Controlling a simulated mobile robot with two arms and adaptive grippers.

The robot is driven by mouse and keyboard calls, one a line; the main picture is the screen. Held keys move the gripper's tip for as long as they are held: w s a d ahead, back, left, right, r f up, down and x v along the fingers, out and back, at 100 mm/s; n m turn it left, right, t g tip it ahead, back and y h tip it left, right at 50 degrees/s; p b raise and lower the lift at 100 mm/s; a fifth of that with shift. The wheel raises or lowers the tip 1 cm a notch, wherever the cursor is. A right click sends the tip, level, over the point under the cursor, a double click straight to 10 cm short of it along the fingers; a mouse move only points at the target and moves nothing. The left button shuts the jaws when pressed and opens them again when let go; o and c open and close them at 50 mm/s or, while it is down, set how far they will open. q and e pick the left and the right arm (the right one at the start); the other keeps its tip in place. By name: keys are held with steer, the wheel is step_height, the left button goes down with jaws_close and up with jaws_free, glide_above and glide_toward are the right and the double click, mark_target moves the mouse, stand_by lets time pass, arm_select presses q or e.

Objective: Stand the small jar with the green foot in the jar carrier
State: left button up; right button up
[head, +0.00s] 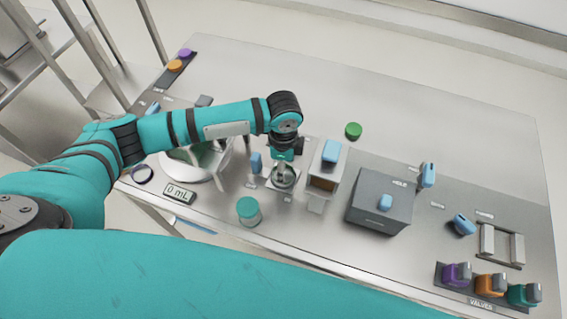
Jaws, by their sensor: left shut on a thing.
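My left gripper (283,168) reaches down over the middle of the table. It is shut on a small, round, clear-grey thing (284,181), which looks like the small jar. The gripper covers its upper part, and I cannot make out a green foot. I cannot tell whether it touches what is below it. No jar carrier can be told for sure; a grey frame with two upright plates (501,245) stands at the far right. My right gripper is not in view.
A jar with a teal top (248,210) stands near the front edge. A white box-shaped device (326,168) and a dark grey box (380,202) stand right of the gripper. A green disc (353,130) lies behind. Coloured valves (490,285) line the front right. The back right is clear.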

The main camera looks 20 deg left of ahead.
arm_select(q)
steer(key=shift+f, duration=0.6)
stand_by(0.6)
steer(key=shift+f+p, duration=0.1)
steer(key=shift+p, duration=0.4)
stand_by(0.5)
steer(key=o, duration=1.3)
steer(key=shift+c, duration=0.2)
steer(key=shift+o, duration=0.2)
steer(key=o, duration=0.4)
steer(key=shift+c, duration=0.2)
